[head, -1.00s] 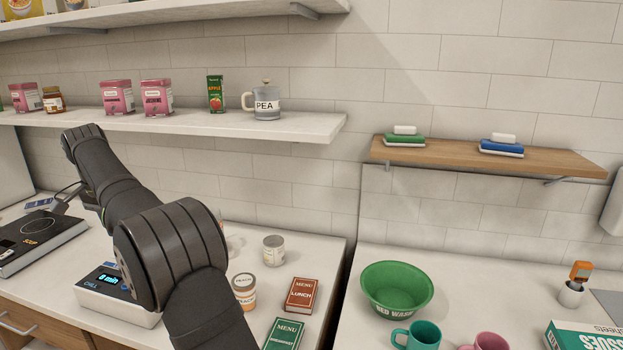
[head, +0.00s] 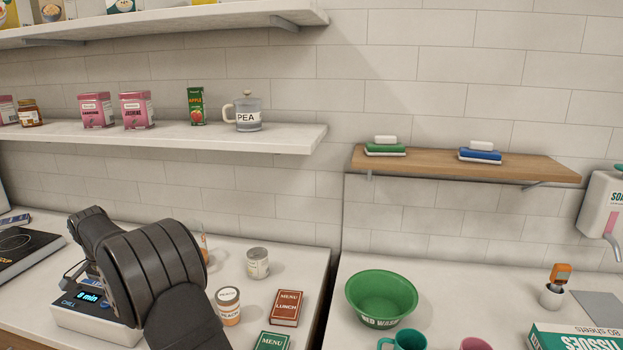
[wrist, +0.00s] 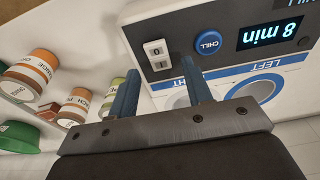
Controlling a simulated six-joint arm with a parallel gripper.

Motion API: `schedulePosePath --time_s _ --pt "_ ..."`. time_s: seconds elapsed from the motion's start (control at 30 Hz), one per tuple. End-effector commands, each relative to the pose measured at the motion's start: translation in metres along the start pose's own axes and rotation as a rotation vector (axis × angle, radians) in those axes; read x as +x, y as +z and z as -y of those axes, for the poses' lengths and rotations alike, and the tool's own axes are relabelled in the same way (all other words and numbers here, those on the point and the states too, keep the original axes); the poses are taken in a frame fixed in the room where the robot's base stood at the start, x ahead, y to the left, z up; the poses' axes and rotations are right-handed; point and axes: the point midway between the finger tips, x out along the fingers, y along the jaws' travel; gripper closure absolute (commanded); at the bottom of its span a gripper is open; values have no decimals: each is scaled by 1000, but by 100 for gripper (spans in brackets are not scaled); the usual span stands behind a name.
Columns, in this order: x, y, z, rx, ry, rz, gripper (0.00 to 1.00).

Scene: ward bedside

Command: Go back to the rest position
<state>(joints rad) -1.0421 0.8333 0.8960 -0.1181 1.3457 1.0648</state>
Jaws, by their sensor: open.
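My gripper (wrist: 160,95) shows in the wrist view with its two blue-grey fingers apart and nothing between them. It is near the chiller unit (wrist: 215,20), which has a blue CHILL button, a small switch and a lit display reading 8 min. I cannot tell from this view how far the fingertips are from its face. In the head view the same unit (head: 85,318) sits on the left counter, and my dark arm bends over it. The arm hides the gripper and part of the unit there.
Jars, including a peach jar (head: 228,306), a can (head: 257,263) and menu boxes (head: 287,307) stand right of the arm. A green bowl (head: 381,296) and mugs (head: 408,340) are on the right counter. A white shelf (head: 200,136) with a glass jug (head: 246,113) hangs above.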

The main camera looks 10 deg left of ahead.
Motion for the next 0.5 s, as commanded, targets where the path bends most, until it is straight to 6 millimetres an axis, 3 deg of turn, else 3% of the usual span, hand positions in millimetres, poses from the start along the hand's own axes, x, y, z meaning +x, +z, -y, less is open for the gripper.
schedulePosePath --time_s 0.2,0.5 --pt "18 0 0 0 1 0 55" --pt "18 0 0 0 1 -3 55"
